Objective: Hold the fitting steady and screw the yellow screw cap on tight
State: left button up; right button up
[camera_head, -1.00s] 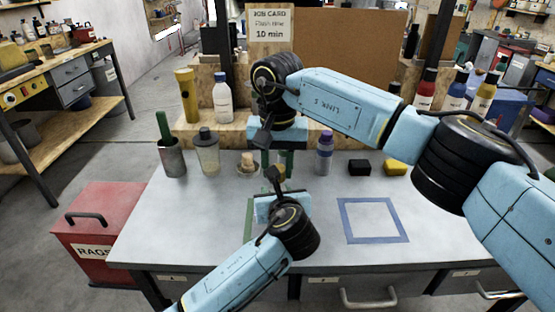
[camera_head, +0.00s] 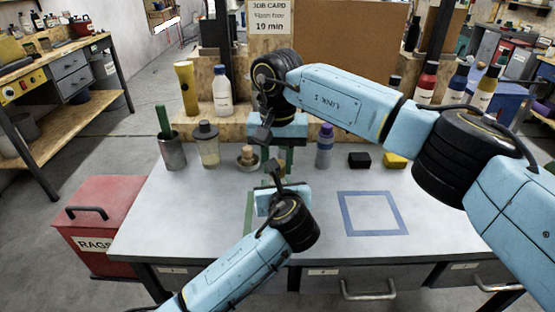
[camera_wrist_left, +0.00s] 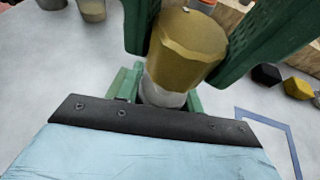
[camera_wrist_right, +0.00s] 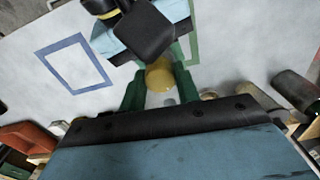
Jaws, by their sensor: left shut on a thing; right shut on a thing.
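The yellow screw cap (camera_wrist_left: 185,45) is brass-coloured with flat facets; it also shows in the right wrist view (camera_wrist_right: 160,75). My right gripper (camera_head: 279,160) comes down from above, its green fingers shut on the cap. The fitting (camera_wrist_left: 162,92) is a pale grey cylinder directly below the cap, mostly hidden. My left gripper (camera_wrist_left: 158,88) is shut on the fitting from the front side, with its green fingers on both sides. Cap and fitting are in line, with the cap at the fitting's top. How far the thread is engaged cannot be seen.
A blue tape square (camera_head: 373,213) lies on the bench to the right. A purple-capped bottle (camera_head: 325,147), a black block (camera_head: 359,160) and a yellow block (camera_head: 396,160) stand behind. Cups and a bottle (camera_head: 206,145) stand back left. The front bench area is free.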

jog(key=shift+f, duration=0.8)
dwell(0.4)
